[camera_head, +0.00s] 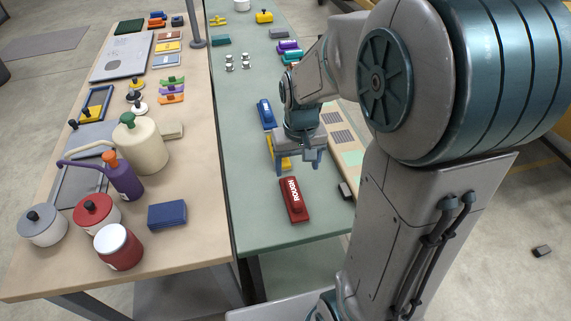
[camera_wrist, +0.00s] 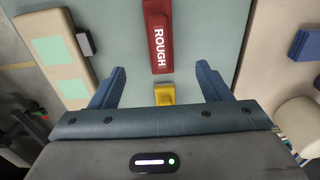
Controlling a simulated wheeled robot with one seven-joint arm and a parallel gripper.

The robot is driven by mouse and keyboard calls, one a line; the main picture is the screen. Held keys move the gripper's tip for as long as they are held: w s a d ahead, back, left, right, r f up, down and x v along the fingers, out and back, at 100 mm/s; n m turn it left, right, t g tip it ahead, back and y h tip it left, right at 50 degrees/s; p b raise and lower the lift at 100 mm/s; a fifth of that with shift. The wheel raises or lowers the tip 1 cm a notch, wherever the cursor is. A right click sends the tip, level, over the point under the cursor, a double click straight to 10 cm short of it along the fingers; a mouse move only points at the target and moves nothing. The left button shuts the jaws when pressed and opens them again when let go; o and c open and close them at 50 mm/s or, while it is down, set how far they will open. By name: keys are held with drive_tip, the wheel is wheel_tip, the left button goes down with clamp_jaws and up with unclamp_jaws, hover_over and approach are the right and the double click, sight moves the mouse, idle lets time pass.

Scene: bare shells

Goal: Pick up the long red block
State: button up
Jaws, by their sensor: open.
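The long red block (camera_head: 294,201), marked ROUGH, lies on the green table top near its front end. In the wrist view the red block (camera_wrist: 158,38) lies ahead of my gripper, roughly centred between the fingers and beyond their tips. My gripper (camera_head: 300,160) is open and empty above the table, just behind the red block in the head view; its two blue fingers (camera_wrist: 161,78) show apart in the wrist view. A yellow block (camera_wrist: 165,94) lies between the fingers in the wrist view, and partly shows under my gripper in the head view.
A blue block (camera_head: 266,114) lies behind my gripper. A small dark block (camera_head: 345,191) lies right of the red block, by a board with dark panels (camera_head: 333,115). The tan table (camera_head: 190,245) at left carries pots, bottles and a blue box (camera_head: 167,215).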

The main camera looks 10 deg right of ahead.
sight(294, 190)
drive_tip(key=f, duration=0.5)
drive_tip(key=w+f+p, duration=0.1)
drive_tip(key=f, duration=0.4)
drive_tip(key=w+f+p, duration=0.1)
drive_tip(key=f, duration=0.4)
drive_tip(key=c, duration=1.1)
